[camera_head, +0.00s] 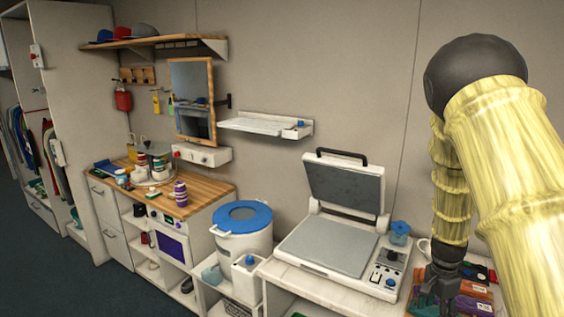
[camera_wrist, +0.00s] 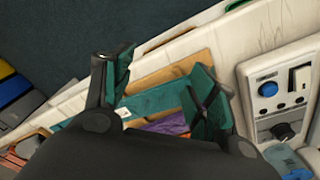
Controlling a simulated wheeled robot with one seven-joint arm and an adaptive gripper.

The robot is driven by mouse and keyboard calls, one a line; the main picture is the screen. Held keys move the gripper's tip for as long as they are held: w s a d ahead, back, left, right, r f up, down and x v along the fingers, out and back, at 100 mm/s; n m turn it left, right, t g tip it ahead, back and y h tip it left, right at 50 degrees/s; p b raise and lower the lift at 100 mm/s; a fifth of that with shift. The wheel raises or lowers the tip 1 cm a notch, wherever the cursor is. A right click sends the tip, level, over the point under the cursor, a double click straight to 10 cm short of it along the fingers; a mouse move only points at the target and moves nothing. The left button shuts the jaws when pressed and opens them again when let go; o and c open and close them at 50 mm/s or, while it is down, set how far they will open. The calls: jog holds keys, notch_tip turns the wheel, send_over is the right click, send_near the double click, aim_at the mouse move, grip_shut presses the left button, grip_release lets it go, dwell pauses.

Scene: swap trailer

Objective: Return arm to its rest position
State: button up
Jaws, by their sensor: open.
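My arm runs down the right side of the head view, with yellow bamboo-like links and a dark round joint at the top. My gripper (camera_head: 432,292) points down over the right end of the white counter, just right of the open press-like machine. In the wrist view my gripper (camera_wrist: 160,80) has its two dark, teal-lined fingers spread apart. Below them lie a flat teal item (camera_wrist: 155,101) and a purple item (camera_wrist: 172,124) on the counter. I see nothing held, though the gripper body hides part of the view.
The open machine (camera_head: 327,246) has its lid raised and a control panel close to my gripper. A small blue-lidded jar (camera_head: 399,233) stands behind it. A white bucket with a blue lid (camera_head: 243,218) stands left. A wall shelf (camera_head: 265,125) hangs above. Dark floor is clear at lower left.

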jog(key=s+a+f+n+h+b, duration=0.15)
jog(key=s+a+f+n, duration=0.25)
jog(key=s+f, duration=0.7)
jog(key=s+a+f+n+b, duration=0.2)
jog(key=s+a+f+n, duration=0.2)
jog(key=s+f, duration=0.65)
jog(key=s+a+f+n+y+b, duration=0.1)
jog(key=s+a+f+n, duration=0.2)
jog(key=s+a+f, duration=0.2)
jog(key=s+a+f+n+y+b, duration=0.1)
jog(key=s+a+f+n, duration=0.3)
jog(key=s+a, duration=0.3)
jog(key=s, duration=0.3)
jog(key=shift+s+f, duration=0.15)
jog(key=shift+f, duration=0.25)
